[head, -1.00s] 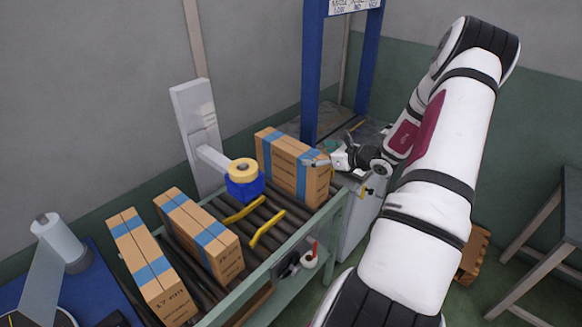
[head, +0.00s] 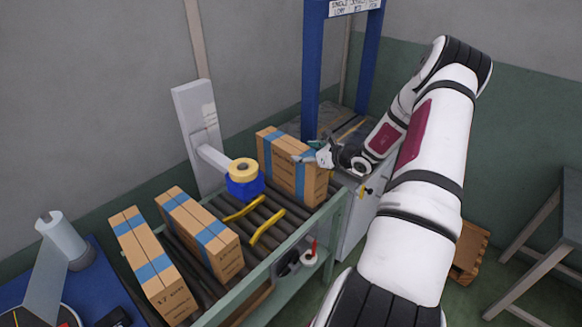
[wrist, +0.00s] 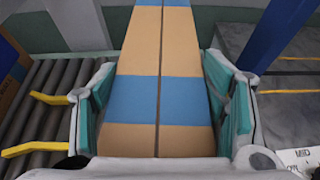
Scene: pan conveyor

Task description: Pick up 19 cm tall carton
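Three brown cartons with blue tape stand on the roller conveyor. The back carton (head: 290,165) is at my gripper (head: 312,158). In the wrist view the top of this carton (wrist: 158,60) runs up the middle between the two teal-padded fingers of my gripper (wrist: 160,60). The fingers are spread wide, one on each side. Their tips look close to its sides; whether they touch is unclear. The middle carton (head: 200,232) and the front-left carton (head: 152,268) stand apart from the gripper. The front-left one seems marked 17 cm; the back carton's size marking is not readable.
Yellow bars (head: 265,228) lie across the rollers. A blue frame (head: 311,75) rises behind, near a grey bench top (head: 350,130).

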